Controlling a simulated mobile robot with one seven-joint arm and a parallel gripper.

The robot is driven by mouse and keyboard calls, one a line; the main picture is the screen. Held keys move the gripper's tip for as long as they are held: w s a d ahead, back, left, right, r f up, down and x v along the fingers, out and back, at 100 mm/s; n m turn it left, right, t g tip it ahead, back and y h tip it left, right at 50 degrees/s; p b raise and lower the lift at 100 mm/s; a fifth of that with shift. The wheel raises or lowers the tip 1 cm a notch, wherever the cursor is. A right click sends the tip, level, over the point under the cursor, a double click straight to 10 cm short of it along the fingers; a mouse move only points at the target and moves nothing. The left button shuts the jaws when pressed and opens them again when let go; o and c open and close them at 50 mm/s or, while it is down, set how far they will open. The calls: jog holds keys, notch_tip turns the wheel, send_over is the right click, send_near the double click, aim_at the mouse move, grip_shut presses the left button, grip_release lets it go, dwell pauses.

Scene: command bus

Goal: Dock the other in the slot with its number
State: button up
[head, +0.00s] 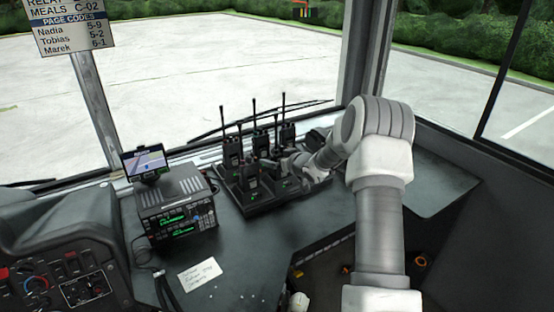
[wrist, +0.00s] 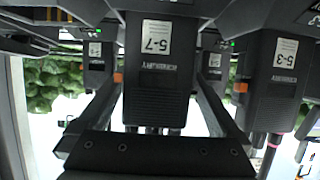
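Several black handheld radios with antennas stand at the multi-slot dock (head: 262,208) on the dash, among them a back-left radio (head: 232,152) and a front radio (head: 250,180). My gripper (head: 287,163) reaches in from the right, low among them. In the wrist view, a radio labelled 5-7 (wrist: 160,85) is between my two fingers, one on each side. Whether the fingers press on it cannot be told. A radio labelled 5-3 (wrist: 270,85) is close on the right. Smaller radios show behind at left (wrist: 97,62) and right (wrist: 214,65), their labels too small to read.
A radio console (head: 178,212) with green displays and a small screen (head: 146,163) stand left of the dock. A white note (head: 200,275) lies in front, unreadable. A sign (head: 70,25) lists page codes: Nadia 5-9, Tobias 5-2, Marek 6-1. The windscreen is behind.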

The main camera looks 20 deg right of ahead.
jog(key=shift+f, duration=0.1)
jog(key=p+v, duration=0.1)
jog(key=v, duration=1.6)
jog(key=shift+s+r+p, duration=0.2)
jog(key=shift+r+p, duration=0.05)
jog(key=shift+p, duration=0.15)
jog(key=shift+r, duration=0.1)
